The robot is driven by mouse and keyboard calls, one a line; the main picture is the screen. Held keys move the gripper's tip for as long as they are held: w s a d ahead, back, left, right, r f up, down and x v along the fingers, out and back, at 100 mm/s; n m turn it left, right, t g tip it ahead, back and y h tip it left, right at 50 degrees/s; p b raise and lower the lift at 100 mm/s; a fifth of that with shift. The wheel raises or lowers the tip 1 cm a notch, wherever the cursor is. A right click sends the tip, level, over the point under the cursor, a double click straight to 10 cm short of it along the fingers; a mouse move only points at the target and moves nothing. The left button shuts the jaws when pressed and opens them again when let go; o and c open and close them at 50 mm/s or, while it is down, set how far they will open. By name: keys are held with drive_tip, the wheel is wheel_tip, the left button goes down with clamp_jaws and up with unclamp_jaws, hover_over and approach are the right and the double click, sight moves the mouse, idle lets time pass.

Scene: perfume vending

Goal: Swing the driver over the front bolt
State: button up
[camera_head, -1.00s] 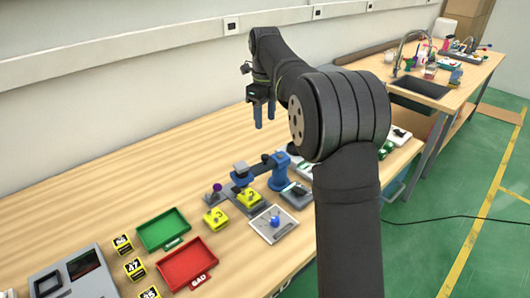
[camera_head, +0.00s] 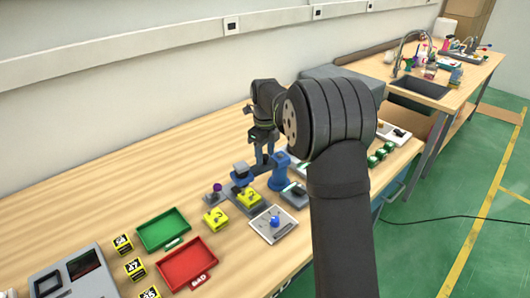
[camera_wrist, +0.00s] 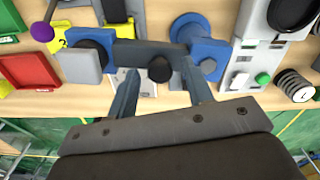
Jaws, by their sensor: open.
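The driver is a blue-and-grey head (camera_head: 240,173) on a dark swing arm joined to a blue post (camera_head: 280,172). In the wrist view the square grey-faced head (camera_wrist: 80,64) is at left, the dark arm bar (camera_wrist: 140,54) crosses the middle, and the blue round post (camera_wrist: 205,62) is at right. My gripper (camera_head: 262,152) is open and low over the arm. In the wrist view its fingers (camera_wrist: 158,72) stand apart on either side of a black knob (camera_wrist: 160,68); contact cannot be told. I cannot make out the front bolt.
Yellow blocks (camera_head: 215,219) and (camera_head: 249,199) lie close by. A white plate with a blue knob (camera_head: 274,222) is in front. Green (camera_head: 163,229) and red (camera_head: 188,264) trays are at left. The table's back left is clear.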

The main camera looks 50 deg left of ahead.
clamp_jaws()
drive_tip(key=shift+d+n, duration=0.45)
drive_tip(key=shift+n, duration=0.4)
drive_tip(key=shift+d+n, duration=0.4)
drive_tip(key=shift+n, duration=0.45)
unclamp_jaws()
drive_tip(key=shift+r, duration=0.1)
wheel_tip(320, 180, up, 17)
drive_tip(key=shift+r, duration=0.2)
wheel_tip(320, 180, down, 18)
drive_tip(key=shift+r, duration=0.25)
idle(0.4)
